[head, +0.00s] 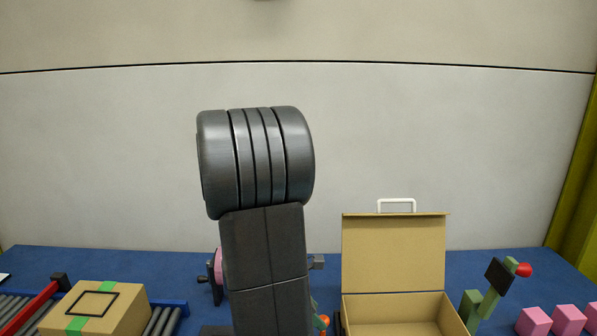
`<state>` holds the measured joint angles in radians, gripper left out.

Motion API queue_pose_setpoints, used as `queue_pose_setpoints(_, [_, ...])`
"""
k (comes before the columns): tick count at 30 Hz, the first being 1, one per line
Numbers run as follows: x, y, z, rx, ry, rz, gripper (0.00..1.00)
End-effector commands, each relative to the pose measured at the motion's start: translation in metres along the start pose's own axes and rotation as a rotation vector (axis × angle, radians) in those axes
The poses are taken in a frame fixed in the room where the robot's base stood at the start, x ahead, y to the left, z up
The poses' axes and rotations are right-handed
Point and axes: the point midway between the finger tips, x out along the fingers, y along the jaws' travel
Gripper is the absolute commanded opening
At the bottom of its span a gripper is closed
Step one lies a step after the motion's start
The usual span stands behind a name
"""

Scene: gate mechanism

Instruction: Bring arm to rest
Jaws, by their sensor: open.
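My dark grey arm stands upright in the middle of the head view, with a thick ribbed joint at its top. My gripper does not show in this view, so its place relative to the table cannot be seen. My arm hides the middle of the blue table (400,262) and most of a pink round part (217,268) on a dark bracket behind it.
An open cardboard box (394,252) with a white handle on its raised lid stands right of my arm. A taped carton (97,308) lies on a roller conveyor (160,320) beside a red bar (42,300). A green lever (490,303) with a red ball and pink cubes (534,321) are at right.

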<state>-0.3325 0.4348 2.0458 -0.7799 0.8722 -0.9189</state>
Motion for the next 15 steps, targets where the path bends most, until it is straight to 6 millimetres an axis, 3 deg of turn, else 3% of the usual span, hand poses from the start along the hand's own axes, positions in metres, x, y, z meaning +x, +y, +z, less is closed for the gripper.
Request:
queue_pose_setpoints(3, [0.024, -0.001, 0.000, -0.001, 0.000, -0.006, 0.49])
queue_pose_setpoints(7, [0.041, -0.001, -0.001, -0.002, 0.000, -0.003, 0.49])
queue_pose_setpoints(10, [0.049, -0.001, -0.001, 0.000, 0.002, -0.002, 0.49])
queue_pose_setpoints(15, [0.045, 0.001, -0.003, -0.005, -0.019, -0.004, 0.49])
